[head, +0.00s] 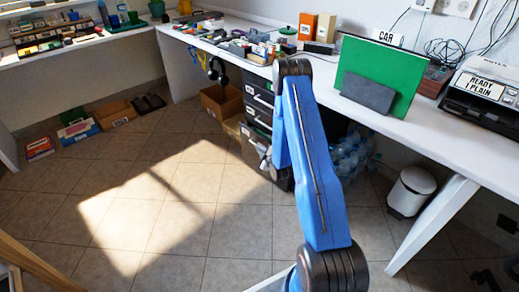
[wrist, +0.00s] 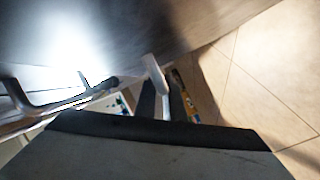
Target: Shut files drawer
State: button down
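A black drawer unit (head: 258,104) with pale labels stands under the desk, left of my blue arm. The labels are too small to read, so I cannot tell which drawer is the files one. A lower drawer (head: 250,152) seems to stick out from the unit, partly hidden by my arm. In the wrist view a dark, smooth surface (wrist: 150,28) fills the top, very close, with a metal handle (wrist: 48,108) at the left. My gripper (wrist: 160,88) is in the wrist view close to this surface. Its fingers are unclear, and I cannot tell whether they touch it.
A cardboard box (head: 221,103) stands left of the drawers. Water bottles (head: 350,155) and a white bin (head: 411,191) are to the right.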

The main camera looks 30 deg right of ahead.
aim_at(265, 144)
jog(key=shift+d, duration=0.1)
jog(key=shift+w+d, duration=0.2)
jog(key=shift+d, duration=0.5)
jog(key=shift+w+d, duration=0.2)
jog(key=shift+d, duration=0.5)
jog(key=shift+w+d, duration=0.2)
jog(key=shift+d, duration=0.5)
